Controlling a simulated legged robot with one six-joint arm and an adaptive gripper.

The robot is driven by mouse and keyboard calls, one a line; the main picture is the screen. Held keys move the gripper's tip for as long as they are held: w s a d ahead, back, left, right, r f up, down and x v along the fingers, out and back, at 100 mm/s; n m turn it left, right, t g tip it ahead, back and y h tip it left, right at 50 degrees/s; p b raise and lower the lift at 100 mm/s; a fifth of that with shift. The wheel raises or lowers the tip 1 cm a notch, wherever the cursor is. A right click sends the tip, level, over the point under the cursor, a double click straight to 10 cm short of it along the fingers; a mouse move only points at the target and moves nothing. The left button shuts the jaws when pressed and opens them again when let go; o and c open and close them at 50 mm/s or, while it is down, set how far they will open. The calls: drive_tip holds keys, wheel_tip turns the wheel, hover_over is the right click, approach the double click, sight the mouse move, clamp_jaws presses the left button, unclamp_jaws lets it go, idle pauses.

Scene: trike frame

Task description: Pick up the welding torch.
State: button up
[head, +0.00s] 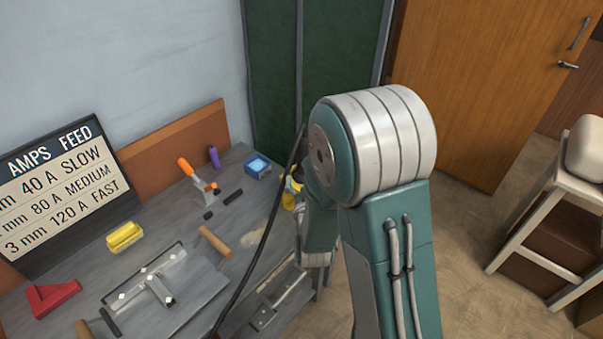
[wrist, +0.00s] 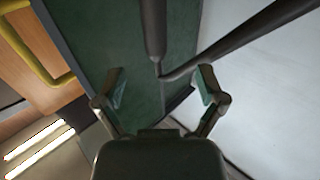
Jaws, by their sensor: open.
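In the wrist view, a dark, bent rod-like thing, which looks like the welding torch (wrist: 153,28), comes down from the top edge. It narrows to a point and meets a second dark bar rising to the upper right. My gripper (wrist: 162,84) is open, with its two fingers spread on either side of the lower end of this dark thing. Nothing is between the fingertips that I can see as held; how far off the torch is I cannot tell. In the head view my arm hides my gripper and most of the torch area; a black cable (head: 262,245) runs down past it.
A yellow thing (head: 291,192) shows beside my arm. A green curtain (head: 270,70) hangs behind. A stool (head: 560,210) stands right.

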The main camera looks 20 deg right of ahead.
sight(303, 155)
drive_tip(key=w, duration=0.5)
drive_tip(key=w+d, duration=0.1)
drive_tip(key=w, duration=0.1)
drive_tip(key=shift+w+r, duration=0.1)
drive_tip(key=shift+w, duration=0.15)
drive_tip(key=w, duration=0.1)
drive_tip(key=w+d, duration=0.1)
drive_tip(key=w, duration=0.1)
drive_tip(key=shift+d, duration=0.6)
drive_tip(key=shift+a, duration=0.5)
drive_tip(key=c, duration=1.1)
drive_tip(key=shift+a, duration=0.25)
clamp_jaws()
drive_tip(key=shift+d, duration=0.1)
